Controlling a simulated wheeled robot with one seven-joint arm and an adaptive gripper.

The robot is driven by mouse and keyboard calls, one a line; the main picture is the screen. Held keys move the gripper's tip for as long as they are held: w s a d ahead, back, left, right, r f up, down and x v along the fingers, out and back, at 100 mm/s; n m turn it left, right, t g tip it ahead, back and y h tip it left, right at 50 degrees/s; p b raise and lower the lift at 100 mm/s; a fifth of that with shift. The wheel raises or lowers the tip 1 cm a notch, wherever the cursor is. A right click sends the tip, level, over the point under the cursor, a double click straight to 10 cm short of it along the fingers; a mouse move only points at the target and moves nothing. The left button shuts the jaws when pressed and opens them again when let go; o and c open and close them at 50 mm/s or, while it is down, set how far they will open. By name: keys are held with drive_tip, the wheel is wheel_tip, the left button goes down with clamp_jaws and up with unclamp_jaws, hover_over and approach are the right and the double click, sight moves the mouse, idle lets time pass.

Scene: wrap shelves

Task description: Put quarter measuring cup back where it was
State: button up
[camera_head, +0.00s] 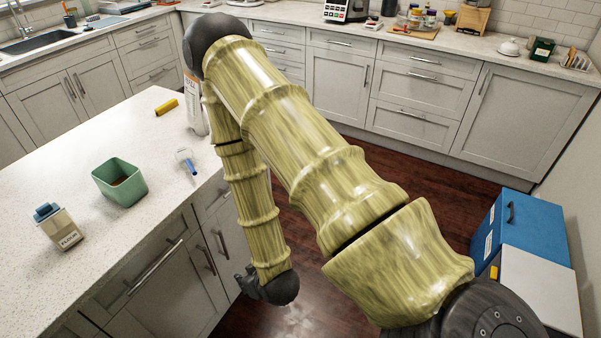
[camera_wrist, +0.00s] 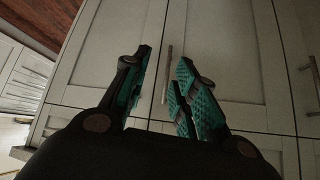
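A small scoop-like item with a blue handle (camera_head: 187,163) lies on the island counter near its right edge. It looks like a measuring cup, but its size marking cannot be read. My gripper (camera_head: 248,282) hangs low beside the island's cabinet front, below the counter top and apart from the blue-handled item. In the wrist view my gripper (camera_wrist: 163,80) shows two teal-padded fingers spread apart, with nothing between them. It points toward white cabinet doors.
The island counter (camera_head: 100,135) also holds a green open container (camera_head: 120,182), a flour box (camera_head: 60,228), a yellow item (camera_head: 166,107) and a tall container (camera_head: 196,110) partly behind my arm. A blue-and-white box (camera_head: 515,228) stands at the right. Cabinet handles (camera_wrist: 168,72) jut out.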

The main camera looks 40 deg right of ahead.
drive_tip(key=s+f+g, duration=0.4)
drive_tip(key=s, duration=0.6)
drive_tip(key=s+d+f+g, duration=0.1)
drive_tip(key=s+f+g, duration=0.3)
drive_tip(key=s, duration=0.7)
drive_tip(key=shift+d+f, duration=0.15)
drive_tip(key=shift+f, duration=0.5)
